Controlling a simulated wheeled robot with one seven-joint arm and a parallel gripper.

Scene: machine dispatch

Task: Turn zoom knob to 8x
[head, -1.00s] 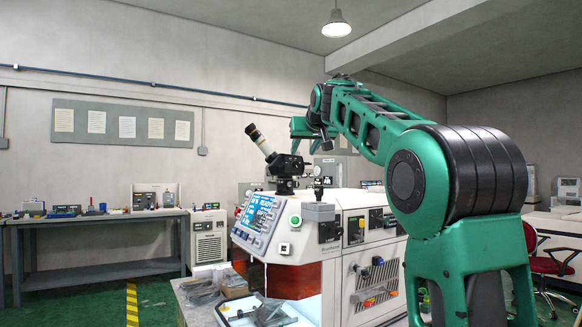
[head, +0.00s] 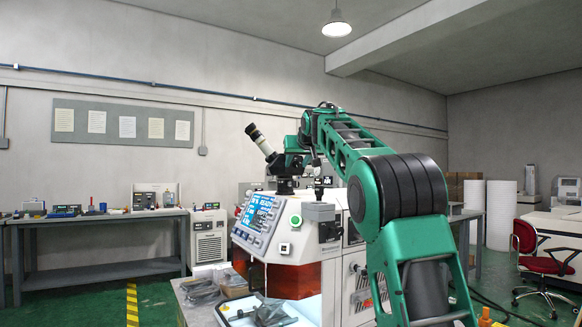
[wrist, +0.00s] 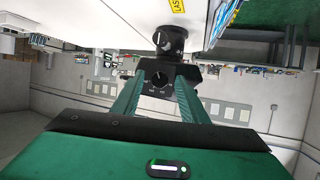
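The black microscope (head: 285,168) stands on top of the white machine, its eyepiece tube (head: 258,137) tilted up to the left. In the wrist view, which is upside down, its black head block (wrist: 174,68) faces me. A small dark dial with pale marks (wrist: 159,77), likely the zoom knob, is on that block; its setting is too small to read. My gripper (wrist: 161,79) is open, its two green fingers on either side of the dial. I cannot tell whether they touch anything. In the head view my green gripper (head: 296,146) is beside the microscope head and partly hidden.
The white machine (head: 300,247) has a blue lit screen (head: 256,213) and an orange window below. A black cylinder with a white mark (wrist: 169,41) is between the head block and machine top in the wrist view. A grey bench (head: 95,222) stands at left.

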